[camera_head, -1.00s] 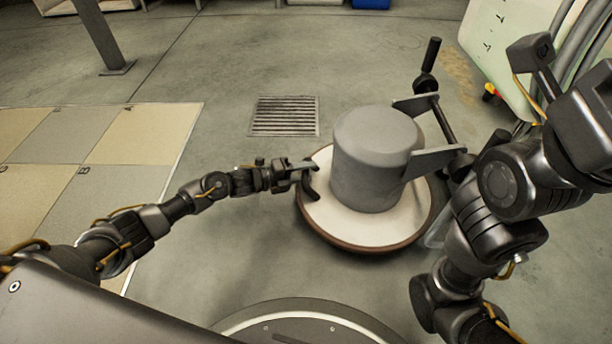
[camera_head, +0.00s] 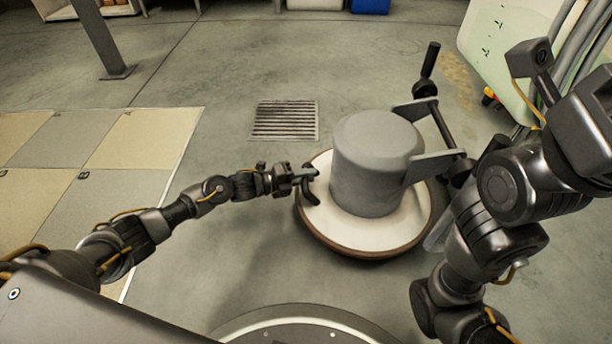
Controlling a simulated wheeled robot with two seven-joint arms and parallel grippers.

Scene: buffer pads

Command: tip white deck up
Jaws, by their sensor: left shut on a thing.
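The white deck (camera_head: 335,229) is a round disc with a brown rim, low over the floor under a grey motor housing (camera_head: 372,165). It looks about level. A dark curved grip (camera_head: 310,191) sits at the deck's left edge. My left gripper (camera_head: 304,176) reaches in from the left and is shut on this grip. The fingertips are small and partly blend with it. My right arm stands on the right, beside the machine's handle bar (camera_head: 441,125). Its gripper is mostly hidden near the bar's lower end, and I cannot make out its fingers.
A black lever handle (camera_head: 429,66) rises behind the housing. A floor drain grate (camera_head: 285,120) lies behind the deck. Pale square pads (camera_head: 60,190) cover the floor at left. A post (camera_head: 100,40) stands back left, and a white panel (camera_head: 508,45) back right. Floor between is clear.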

